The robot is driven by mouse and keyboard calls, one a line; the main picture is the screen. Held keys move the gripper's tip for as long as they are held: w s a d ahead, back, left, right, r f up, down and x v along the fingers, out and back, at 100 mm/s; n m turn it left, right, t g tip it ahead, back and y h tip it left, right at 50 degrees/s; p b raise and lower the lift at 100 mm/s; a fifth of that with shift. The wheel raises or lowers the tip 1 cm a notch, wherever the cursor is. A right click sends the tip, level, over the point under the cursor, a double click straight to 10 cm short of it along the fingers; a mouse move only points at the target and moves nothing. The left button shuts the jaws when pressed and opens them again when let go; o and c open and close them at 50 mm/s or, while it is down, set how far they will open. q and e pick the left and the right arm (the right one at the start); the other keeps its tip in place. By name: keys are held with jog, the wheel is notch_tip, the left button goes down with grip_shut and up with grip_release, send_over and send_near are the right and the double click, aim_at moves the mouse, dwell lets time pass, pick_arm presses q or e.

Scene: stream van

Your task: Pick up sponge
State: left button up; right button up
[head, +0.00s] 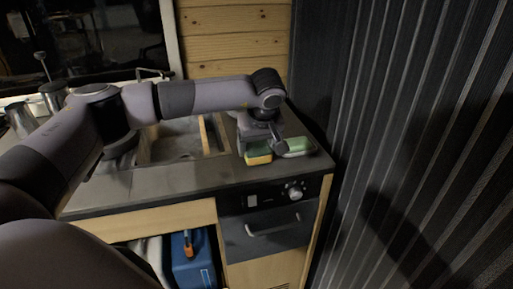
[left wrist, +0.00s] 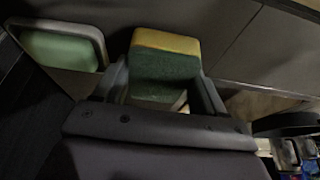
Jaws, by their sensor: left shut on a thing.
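The sponge (head: 258,159), yellow with a green side, is at the right end of the counter in the head view. In the left wrist view the sponge (left wrist: 165,72) sits between the two fingers, its yellow edge pointing away from the palm. My left gripper (head: 261,148) reaches down over the counter and is shut on the sponge. The gripper also shows in the left wrist view (left wrist: 162,88). I cannot tell whether the sponge touches the counter. My right gripper is not in view.
A dish with a green block (head: 298,146) lies right beside the sponge; the dish also shows in the left wrist view (left wrist: 62,47). A sink (head: 180,143) is to the left. A dark ribbed wall (head: 410,140) bounds the right. A blue container (head: 192,262) stands below.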

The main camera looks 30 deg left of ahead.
aim_at(257, 146)
pick_arm(q)
notch_tip(257, 146, up, 19)
jog(key=shift+r, duration=0.15)
jog(key=shift+o, duration=0.4)
